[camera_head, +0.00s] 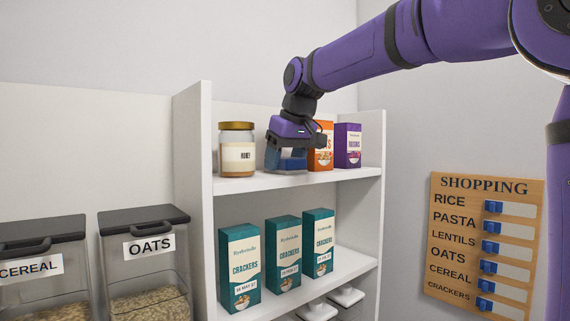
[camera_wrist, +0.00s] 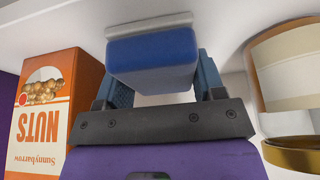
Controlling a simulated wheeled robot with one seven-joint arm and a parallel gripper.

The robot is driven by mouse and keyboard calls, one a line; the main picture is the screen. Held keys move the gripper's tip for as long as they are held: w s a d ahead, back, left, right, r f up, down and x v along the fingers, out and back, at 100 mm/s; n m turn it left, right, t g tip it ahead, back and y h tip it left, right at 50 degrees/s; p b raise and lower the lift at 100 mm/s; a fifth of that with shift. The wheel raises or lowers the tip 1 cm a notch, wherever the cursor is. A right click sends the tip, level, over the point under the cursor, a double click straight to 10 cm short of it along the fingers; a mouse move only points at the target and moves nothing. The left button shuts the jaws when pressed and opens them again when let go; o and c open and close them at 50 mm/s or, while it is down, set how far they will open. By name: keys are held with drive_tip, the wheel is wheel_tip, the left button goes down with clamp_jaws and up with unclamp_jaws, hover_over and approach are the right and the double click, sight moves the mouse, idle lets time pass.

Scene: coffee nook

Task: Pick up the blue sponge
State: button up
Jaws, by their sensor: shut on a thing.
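The blue sponge (camera_wrist: 152,62), a block with a pale grey layer along one edge, is between the two fingers of my gripper (camera_wrist: 160,82) in the wrist view. My gripper is shut on it. In the head view my gripper (camera_head: 288,155) points down at the upper shelf, between the honey jar and the orange box. There the sponge is largely hidden by the fingers, and I cannot tell whether it still touches the shelf.
On the upper shelf (camera_head: 232,185), a honey jar (camera_head: 237,150) stands close left, an orange nuts box (camera_head: 320,147) and a purple raisins box (camera_head: 348,146) close right. Cracker boxes (camera_head: 284,254) stand below. A tall side panel (camera_head: 192,180) bounds the shelf's left.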

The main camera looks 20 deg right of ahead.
drive_tip(key=shift+r, duration=0.1)
drive_tip(key=shift+r, duration=0.9)
drive_tip(key=shift+v, duration=0.85)
drive_tip(key=s+r, duration=0.1)
drive_tip(key=s, duration=1.4)
drive_tip(key=shift+s+r, duration=0.2)
drive_tip(key=shift+s, duration=0.05)
drive_tip(key=shift+a, duration=0.1)
drive_tip(key=o, duration=0.4)
drive_tip(key=shift+c, duration=1.4)
